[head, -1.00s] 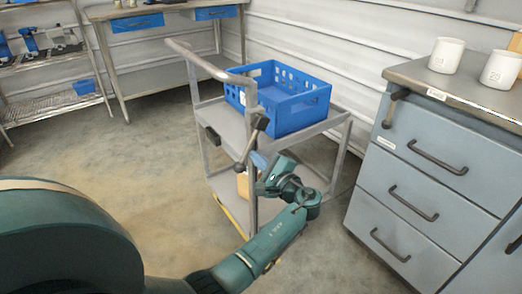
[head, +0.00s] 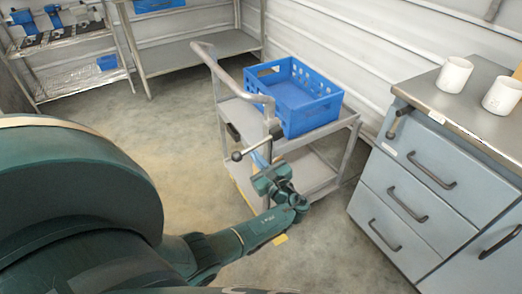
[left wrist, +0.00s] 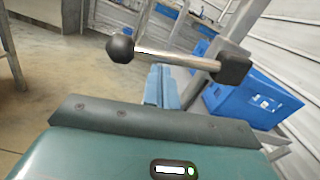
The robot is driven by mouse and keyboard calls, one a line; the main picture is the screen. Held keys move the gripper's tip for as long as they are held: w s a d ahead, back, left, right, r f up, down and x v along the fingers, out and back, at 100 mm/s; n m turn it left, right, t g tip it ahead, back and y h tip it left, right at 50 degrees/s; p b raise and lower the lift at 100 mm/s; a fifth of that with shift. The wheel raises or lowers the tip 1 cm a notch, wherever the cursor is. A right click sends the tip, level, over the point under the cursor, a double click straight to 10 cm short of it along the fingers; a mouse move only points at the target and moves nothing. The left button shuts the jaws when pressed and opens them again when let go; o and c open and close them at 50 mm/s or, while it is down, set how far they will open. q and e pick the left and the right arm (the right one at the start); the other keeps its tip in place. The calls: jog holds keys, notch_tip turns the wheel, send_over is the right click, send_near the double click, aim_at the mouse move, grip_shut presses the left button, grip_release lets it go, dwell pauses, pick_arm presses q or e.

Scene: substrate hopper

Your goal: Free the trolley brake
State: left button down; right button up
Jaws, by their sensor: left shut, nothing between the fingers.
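The grey trolley (head: 345,122) stands on the floor with a blue crate (head: 312,115) on its top shelf. Its brake lever (head: 255,147) is a metal rod with a black ball at one end and a black block at the post, lying at a shallow slant. The lever also shows in the left wrist view (left wrist: 165,57), just beyond my fingers. My left gripper (head: 258,160) is shut and empty, close below the lever; its fingers (left wrist: 161,88) point toward the rod. I cannot tell if they touch. My right gripper is not in view.
A grey drawer cabinet (head: 415,190) with two white cups (head: 453,75) on top stands to the right. A workbench (head: 195,52) and a wire shelf (head: 75,80) stand at the back left. The floor left of the trolley is clear.

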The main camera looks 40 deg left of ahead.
pick_arm(q)
jog(key=shift+s+a+r+m+p, duration=0.15)
jog(key=shift+r+m+p, duration=0.35)
jog(key=shift+r+p, duration=0.5)
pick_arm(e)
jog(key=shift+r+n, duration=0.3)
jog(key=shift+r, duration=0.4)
pick_arm(q)
jog(key=shift+s, duration=0.1)
jog(key=shift+f, duration=0.1)
